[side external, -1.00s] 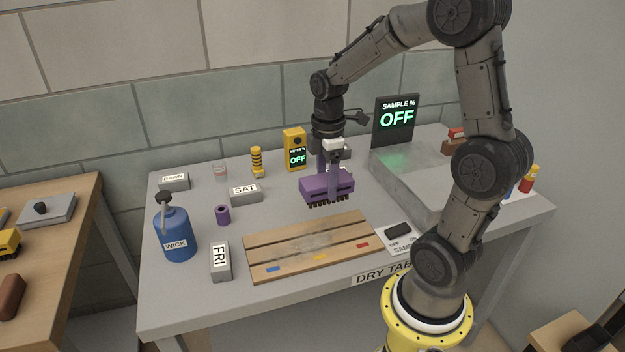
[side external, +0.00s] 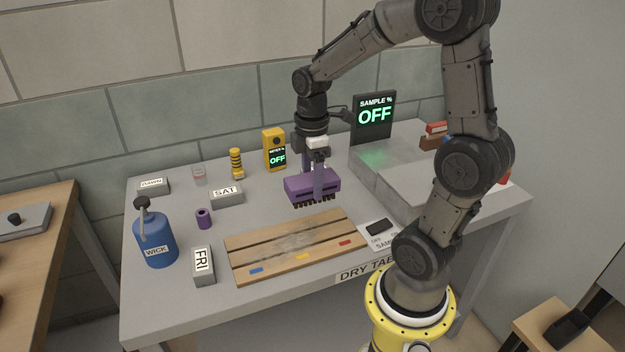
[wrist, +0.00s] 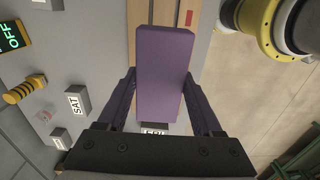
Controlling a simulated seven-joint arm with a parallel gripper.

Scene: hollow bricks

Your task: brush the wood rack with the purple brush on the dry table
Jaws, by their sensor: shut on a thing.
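The purple brush (side external: 300,187) is a block with dark bristles on its underside. My gripper (side external: 318,185) is shut on it, with a finger on each side. In the wrist view the purple block (wrist: 164,75) fills the space between the fingers. The brush is held bristles down above the far edge of the wood rack (side external: 262,262), apparently clear of it. The rack is a slatted board lying flat on the grey dry table (side external: 180,308). A pale dusty patch shows on its middle slats, and blue, yellow and red marks lie along its front slat.
A blue WICK bottle (side external: 155,245), a FRI block (side external: 204,266), a purple ring (side external: 204,219) and a SAT block (side external: 227,194) stand left of the rack. A yellow meter reading OFF (side external: 274,150) stands behind. A grey slab (side external: 405,180) with a SAMPLE % display (side external: 374,117) is right.

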